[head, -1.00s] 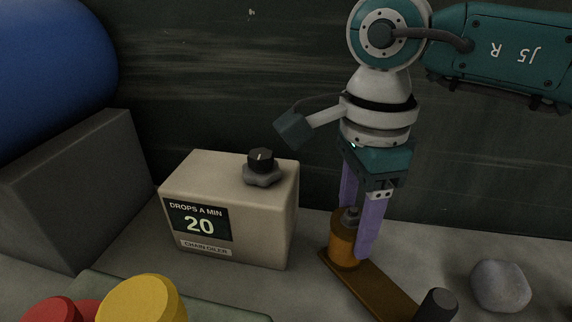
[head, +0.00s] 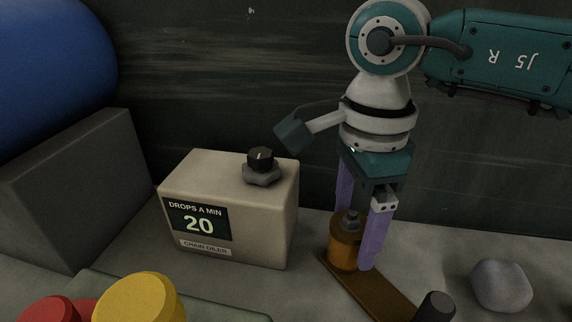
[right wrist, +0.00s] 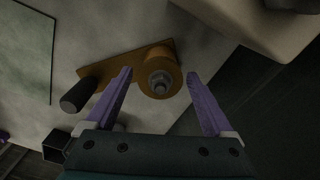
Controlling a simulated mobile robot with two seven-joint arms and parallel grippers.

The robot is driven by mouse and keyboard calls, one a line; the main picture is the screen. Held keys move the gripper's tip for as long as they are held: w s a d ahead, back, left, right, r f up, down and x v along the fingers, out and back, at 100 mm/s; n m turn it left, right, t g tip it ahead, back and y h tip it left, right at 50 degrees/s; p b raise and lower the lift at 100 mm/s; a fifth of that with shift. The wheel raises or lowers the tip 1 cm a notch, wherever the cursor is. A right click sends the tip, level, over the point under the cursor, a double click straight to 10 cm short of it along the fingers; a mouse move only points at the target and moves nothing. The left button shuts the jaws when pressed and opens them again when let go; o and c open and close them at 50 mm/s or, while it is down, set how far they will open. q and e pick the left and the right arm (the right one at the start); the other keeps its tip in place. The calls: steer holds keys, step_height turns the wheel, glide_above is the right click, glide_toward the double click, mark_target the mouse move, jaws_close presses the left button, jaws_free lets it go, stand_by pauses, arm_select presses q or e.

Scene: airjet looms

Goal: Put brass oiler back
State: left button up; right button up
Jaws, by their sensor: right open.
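The brass oiler is an orange-brown cylinder (head: 343,252) with a grey nut-like top, standing upright at the far end of a flat brown bar (head: 372,291). The bar's near end carries a dark knob (head: 436,306). My right gripper (head: 354,262) points down with its purple fingers on either side of the cylinder, open. In the right wrist view the cylinder (right wrist: 166,80) lies between and beyond the fingertips (right wrist: 159,74), with a gap on the right side. My left gripper is not in view.
A beige chain oiler box (head: 250,225) with a black dial stands left of the cylinder. A grey rounded lump (head: 501,286) lies to the right. Red (head: 48,310) and yellow (head: 140,300) round knobs are at the lower left. A dark wall stands behind.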

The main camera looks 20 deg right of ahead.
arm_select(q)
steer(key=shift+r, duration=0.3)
arm_select(e)
step_height(320, 180, up, 12)
steer(key=shift+r, duration=0.1)
